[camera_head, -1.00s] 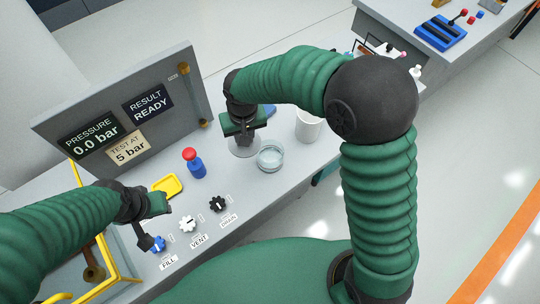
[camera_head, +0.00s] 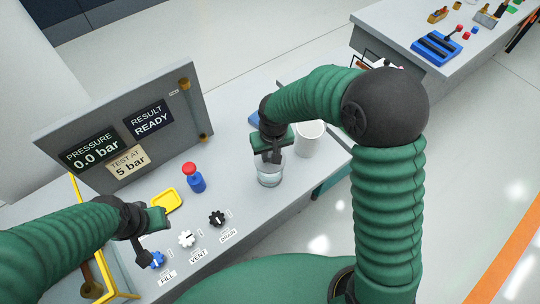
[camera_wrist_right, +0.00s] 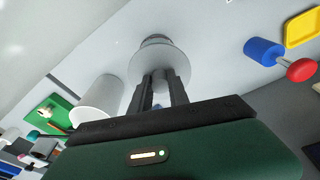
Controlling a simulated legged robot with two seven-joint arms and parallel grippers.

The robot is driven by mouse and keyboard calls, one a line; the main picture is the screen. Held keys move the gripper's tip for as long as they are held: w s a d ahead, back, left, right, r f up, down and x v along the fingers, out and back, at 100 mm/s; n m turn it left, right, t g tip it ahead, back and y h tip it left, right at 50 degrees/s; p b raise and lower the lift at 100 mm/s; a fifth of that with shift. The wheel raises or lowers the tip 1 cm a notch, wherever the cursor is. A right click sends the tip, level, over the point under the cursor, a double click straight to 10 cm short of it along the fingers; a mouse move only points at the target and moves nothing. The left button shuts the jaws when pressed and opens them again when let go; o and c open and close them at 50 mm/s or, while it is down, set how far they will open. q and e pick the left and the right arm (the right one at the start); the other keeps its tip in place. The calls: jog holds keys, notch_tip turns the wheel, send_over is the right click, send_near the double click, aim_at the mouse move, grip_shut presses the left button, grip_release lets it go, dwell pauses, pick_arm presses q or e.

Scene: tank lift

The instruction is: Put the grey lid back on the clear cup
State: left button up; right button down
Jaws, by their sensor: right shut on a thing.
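The clear cup (camera_head: 270,175) stands on the grey bench in the head view. My right gripper (camera_head: 274,156) is above it, pointing down. In the right wrist view, my right gripper (camera_wrist_right: 158,92) is shut on the grey lid (camera_wrist_right: 176,62), a round disc in front of the fingertips. Part of the cup (camera_wrist_right: 155,41) shows beyond the lid. The lid is over or very near the cup's mouth; I cannot tell whether they touch. In the head view my gripper mostly hides the lid. My left gripper (camera_head: 150,240) is at the blue FILL knob (camera_head: 158,259); its jaw gap is unclear.
A white cup (camera_head: 309,140) stands close to the right of the clear cup. A blue post with a red top (camera_head: 193,177) and a yellow tray (camera_head: 167,201) are to the left. Black (camera_head: 217,218) and white (camera_head: 187,238) knobs line the front. A display panel (camera_head: 125,120) stands behind.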

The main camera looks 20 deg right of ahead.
jog(key=shift+w+d+f, duration=0.15)
jog(key=shift+w+f, duration=0.05)
jog(key=shift+w, duration=0.1)
notch_tip(320, 180, down, 3)
jog(key=shift+s+r, duration=0.15)
jog(key=shift+r, duration=0.05)
jog(key=shift+f, duration=0.3)
jog(key=shift+f, duration=0.6)
jog(key=c, duration=1.3)
grip_release()
jog(key=shift+o, duration=0.2)
jog(key=shift+r, duration=0.1)
notch_tip(320, 180, up, 13)
jog(key=s, duration=0.2)
jog(key=s+d+f, duration=0.2)
jog(key=s, duration=0.4)
jog(key=s+d+f+t, duration=0.1)
jog(key=s+d, duration=0.2)
jog(key=s, duration=0.3)
jog(key=shift+s+f, duration=0.2)
jog(key=shift+f, duration=0.15)
